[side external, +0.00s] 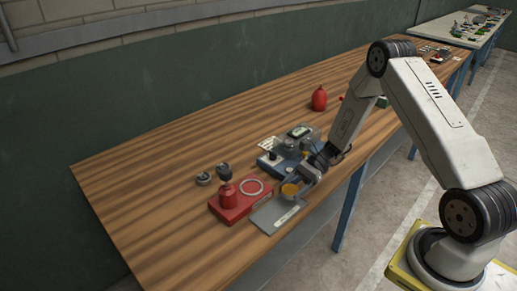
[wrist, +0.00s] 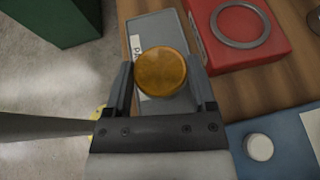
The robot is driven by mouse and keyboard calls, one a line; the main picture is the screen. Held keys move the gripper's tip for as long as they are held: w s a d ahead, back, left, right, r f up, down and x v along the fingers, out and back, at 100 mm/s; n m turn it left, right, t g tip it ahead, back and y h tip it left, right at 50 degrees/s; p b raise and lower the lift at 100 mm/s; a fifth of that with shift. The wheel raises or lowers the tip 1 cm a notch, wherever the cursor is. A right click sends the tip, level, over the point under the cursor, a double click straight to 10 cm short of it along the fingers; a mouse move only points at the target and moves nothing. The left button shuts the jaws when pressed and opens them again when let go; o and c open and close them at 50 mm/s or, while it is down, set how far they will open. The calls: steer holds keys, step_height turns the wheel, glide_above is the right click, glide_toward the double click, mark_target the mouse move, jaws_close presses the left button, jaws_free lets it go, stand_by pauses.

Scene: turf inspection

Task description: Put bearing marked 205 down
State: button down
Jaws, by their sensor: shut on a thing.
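My gripper (wrist: 161,82) is shut on an amber round disc (wrist: 160,72), with one finger on each side of it. In the wrist view the disc is over a grey plate (wrist: 150,27) with a partly covered white label. In the side view the disc (side external: 290,189) is at my gripper (side external: 298,190), near the table's front edge; whether it touches the plate (side external: 267,217) I cannot tell. No number is legible on the disc. A small metal ring-like part (side external: 203,179) lies on the table at the left, its marking too small to read.
A blue device (side external: 272,167) stands just behind my gripper. A red bottle (side external: 319,98) is farther back. The wooden table's (side external: 130,185) left end is clear.

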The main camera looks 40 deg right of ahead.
mark_target(293, 194)
steer(key=shift+w+f, duration=0.1)
steer(key=shift+f, duration=1.55)
steer(key=shift+f, duration=0.15)
jaws_free()
steer(key=shift+d+r, duration=0.15)
steer(key=shift+r, duration=0.05)
steer(key=v, duration=1.1)
steer(key=shift+d+r, duration=0.1)
steer(key=shift+d, duration=0.25)
steer(key=shift+a, duration=0.1)
